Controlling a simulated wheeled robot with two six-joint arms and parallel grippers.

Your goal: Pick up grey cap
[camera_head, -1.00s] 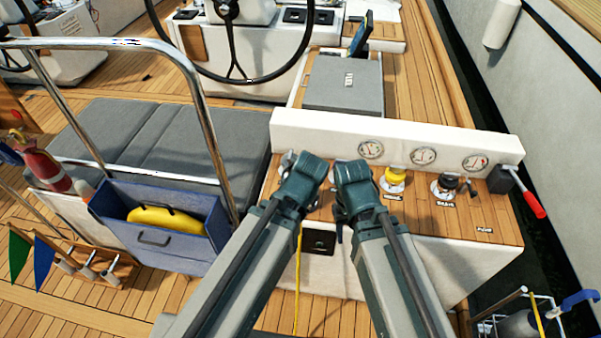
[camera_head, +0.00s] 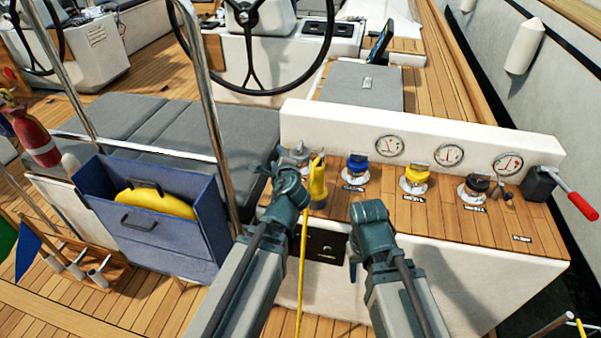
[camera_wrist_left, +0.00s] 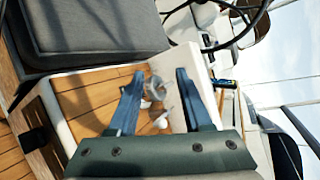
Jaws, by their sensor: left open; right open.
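My left gripper (camera_head: 288,180) is over the left end of the wooden-topped console (camera_head: 455,225). In the left wrist view its fingers (camera_wrist_left: 157,76) are open with nothing gripped. A silver-grey fitting (camera_wrist_left: 155,88) and a small pale grey round piece (camera_wrist_left: 162,121) show between and beyond them. In the head view a grey metal fitting (camera_head: 298,153) shows partly behind my left gripper. I cannot tell whether any of these is the grey cap. My right gripper (camera_head: 368,220) is at the console's front edge, open, its fingertips mostly hidden.
A blue cap (camera_head: 357,166), a yellow cap (camera_head: 415,180) and a black cap (camera_head: 476,184) stand in a row on the console. A yellow hose nozzle (camera_head: 317,182) stands beside my left gripper. A white gauge panel (camera_head: 345,122) rises behind; a red-handled lever (camera_head: 580,205) is at right.

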